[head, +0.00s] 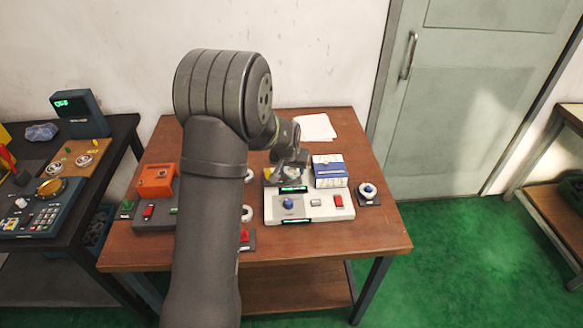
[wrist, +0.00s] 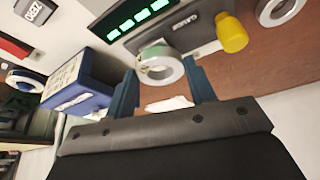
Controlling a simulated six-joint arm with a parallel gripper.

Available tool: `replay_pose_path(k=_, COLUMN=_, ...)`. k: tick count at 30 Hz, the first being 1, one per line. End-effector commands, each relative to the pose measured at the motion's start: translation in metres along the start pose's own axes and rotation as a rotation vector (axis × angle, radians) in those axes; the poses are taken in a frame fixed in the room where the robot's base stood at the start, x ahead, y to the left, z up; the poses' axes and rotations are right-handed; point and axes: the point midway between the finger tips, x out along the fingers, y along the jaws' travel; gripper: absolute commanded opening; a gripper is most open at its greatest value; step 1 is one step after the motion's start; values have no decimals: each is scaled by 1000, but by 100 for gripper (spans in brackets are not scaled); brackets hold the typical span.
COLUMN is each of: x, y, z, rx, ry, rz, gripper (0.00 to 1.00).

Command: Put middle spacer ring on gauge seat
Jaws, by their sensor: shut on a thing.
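My gripper (head: 288,168) is over the back of the white gauge unit (head: 325,206) in the head view. In the wrist view its two dark fingers (wrist: 164,82) stand either side of a silver ring (wrist: 161,69) with a pale greenish side, and they are shut on it. The ring is in front of the grey gauge block (wrist: 195,32), which has a green lit display (wrist: 140,14) and a yellow knob (wrist: 231,33). I cannot tell whether the ring touches a seat; the seat is not clearly visible. In the head view my gripper mostly hides the ring.
Another silver ring (wrist: 276,10) lies on the wooden table (head: 365,228). A blue and white box (head: 329,171) stands close on the right of my gripper. A small blue-knobbed device (head: 368,190) is farther right. An orange device (head: 156,181) stands at the left. White paper (head: 316,127) lies behind.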

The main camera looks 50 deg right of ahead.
Motion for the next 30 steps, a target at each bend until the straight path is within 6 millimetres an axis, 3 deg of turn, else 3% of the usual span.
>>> replay_pose_path(k=30, x=12, y=0, z=5, rx=0, ry=0, rz=0, gripper=21)
